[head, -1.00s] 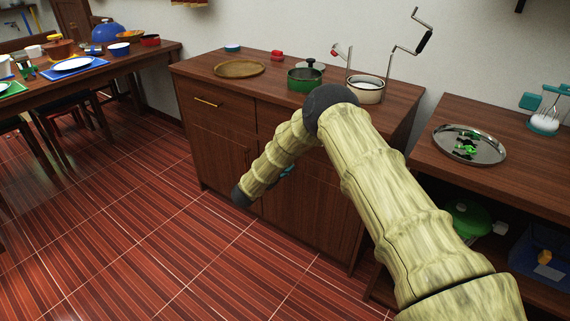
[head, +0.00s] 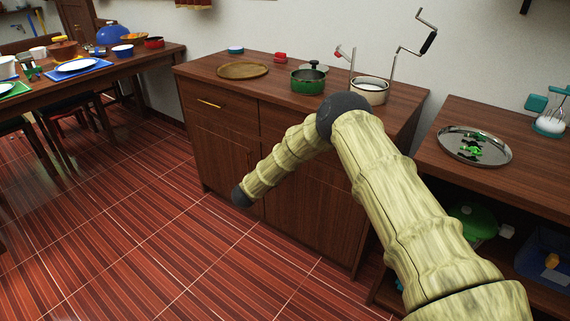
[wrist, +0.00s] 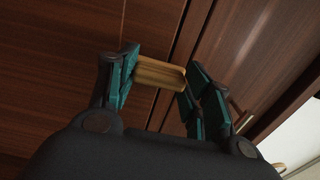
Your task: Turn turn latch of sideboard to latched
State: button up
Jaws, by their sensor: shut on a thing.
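The sideboard (head: 305,205) is a dark brown wooden cabinet with a drawer and doors, in the middle of the head view. In the wrist view, the turn latch (wrist: 158,73) is a small tan, brass-like bar on the sideboard front (wrist: 70,60). In the head view my arm hides the latch and gripper.
A wooden plate (head: 243,70), a green pot (head: 308,81) and a cream pot (head: 371,91) stand on the sideboard top. A lower table at right holds a metal tray (head: 474,147). A set table (head: 100,78) stands at left. The red floor before the sideboard is clear.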

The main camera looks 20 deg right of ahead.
jog(key=o, duration=1)
jog(key=v, duration=1.1)
jog(key=shift+s+a, duration=0.25)
jog(key=shift+a, duration=0.1)
